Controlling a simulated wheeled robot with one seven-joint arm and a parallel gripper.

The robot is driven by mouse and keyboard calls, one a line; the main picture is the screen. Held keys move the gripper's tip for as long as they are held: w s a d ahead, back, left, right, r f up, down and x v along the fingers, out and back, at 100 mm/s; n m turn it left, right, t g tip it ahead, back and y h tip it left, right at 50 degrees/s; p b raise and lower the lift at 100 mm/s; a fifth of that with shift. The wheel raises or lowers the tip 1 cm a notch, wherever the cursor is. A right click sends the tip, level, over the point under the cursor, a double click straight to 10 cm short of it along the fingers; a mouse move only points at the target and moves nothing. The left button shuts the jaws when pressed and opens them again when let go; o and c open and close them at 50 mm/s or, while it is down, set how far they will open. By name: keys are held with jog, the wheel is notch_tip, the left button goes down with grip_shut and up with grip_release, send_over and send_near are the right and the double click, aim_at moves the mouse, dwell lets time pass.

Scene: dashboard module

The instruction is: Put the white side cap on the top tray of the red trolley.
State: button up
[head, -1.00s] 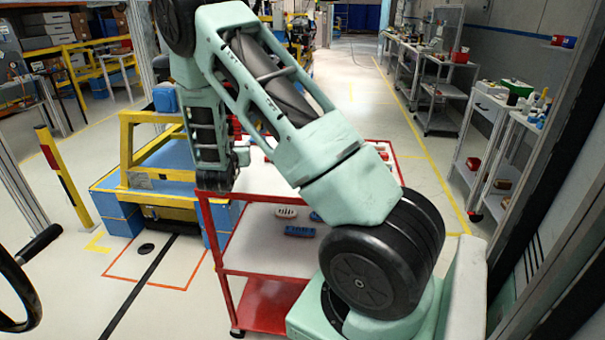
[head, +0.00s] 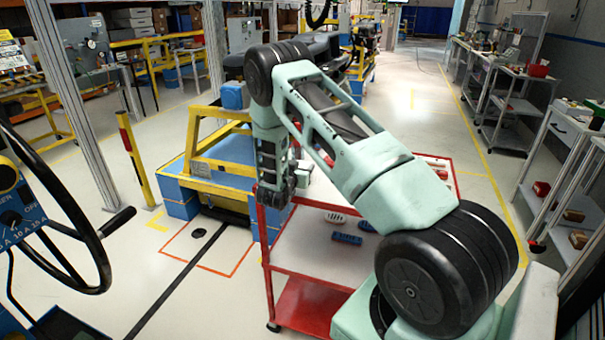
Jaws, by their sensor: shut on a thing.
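The red trolley (head: 267,262) stands in front of me, partly covered by my arm. Its top tray (head: 448,160) shows in part, with small red and white pieces (head: 436,169) near its right side. My arm's dark wrist hangs at the tray's left edge. I cannot make out the white side cap for sure.
A yellow frame on blue blocks (head: 228,160) stands just left of the trolley. A steering wheel (head: 85,235) is at the left edge. A yellow post (head: 135,160) stands farther back. Grey shelf carts (head: 560,165) line the right. The floor between is clear.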

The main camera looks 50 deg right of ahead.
jog(key=shift+f, duration=1.35)
jog(key=shift+f, duration=0.2)
jog(key=o, duration=1)
jog(key=shift+r, duration=0.1)
